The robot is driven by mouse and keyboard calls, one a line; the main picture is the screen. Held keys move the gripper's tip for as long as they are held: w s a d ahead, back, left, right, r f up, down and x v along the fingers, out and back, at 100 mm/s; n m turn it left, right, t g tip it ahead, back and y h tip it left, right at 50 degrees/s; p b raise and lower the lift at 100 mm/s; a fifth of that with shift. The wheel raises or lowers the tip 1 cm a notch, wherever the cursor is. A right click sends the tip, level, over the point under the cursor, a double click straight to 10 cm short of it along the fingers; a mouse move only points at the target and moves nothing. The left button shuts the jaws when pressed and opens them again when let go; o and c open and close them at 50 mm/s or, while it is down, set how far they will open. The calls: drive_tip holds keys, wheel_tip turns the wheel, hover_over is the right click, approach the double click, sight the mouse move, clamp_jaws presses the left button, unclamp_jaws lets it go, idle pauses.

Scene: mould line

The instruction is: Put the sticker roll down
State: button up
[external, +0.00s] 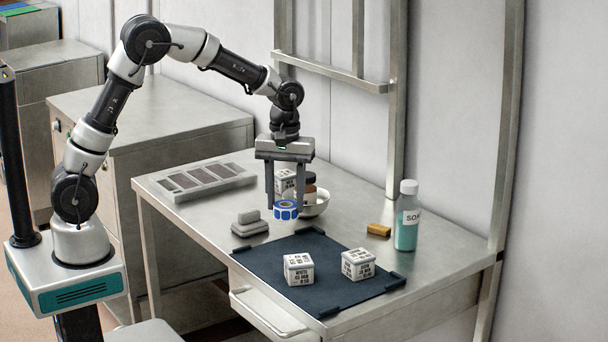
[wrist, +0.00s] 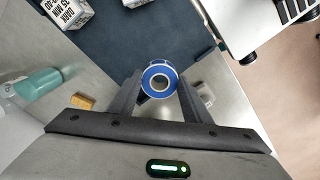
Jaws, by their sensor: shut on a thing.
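The sticker roll (external: 286,210) is a blue ring with white marks and a pale core. My gripper (external: 285,206) is shut on it, with one finger on each side, and points down. The roll also shows between the fingertips in the wrist view (wrist: 160,80). In the external view it appears in front of the white bowl and behind the dark mat. I cannot tell for sure whether its underside touches the steel table (external: 188,215).
Two white printed boxes (external: 298,269) (external: 358,264) sit on the dark mat (external: 320,298). Around it are a grey stepped block (external: 249,224), a white bowl (external: 317,205) with a brown jar, a yellow block (external: 379,230), a soap bottle (external: 407,220) and a slotted tray (external: 195,181).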

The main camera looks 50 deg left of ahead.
drive_tip(key=w+a+r+n, duration=0.1)
drive_tip(key=w+a, duration=0.2)
drive_tip(key=a, duration=0.9)
drive_tip(key=w+a+n, duration=0.2)
drive_tip(key=w+a, duration=0.1)
drive_tip(key=a, duration=1)
drive_tip(key=shift+a+f, duration=0.15)
drive_tip(key=shift+f, duration=1.45)
drive_tip(key=shift+a+f, duration=0.15)
drive_tip(key=shift+f, duration=1.5)
drive_tip(key=shift+a+f, duration=0.15)
drive_tip(key=shift+f, duration=1.45)
drive_tip(key=shift+f+b, duration=0.2)
drive_tip(key=shift+b, duration=0.1)
drive_tip(key=o, duration=1.1)
drive_tip(key=shift+c, duration=0.2)
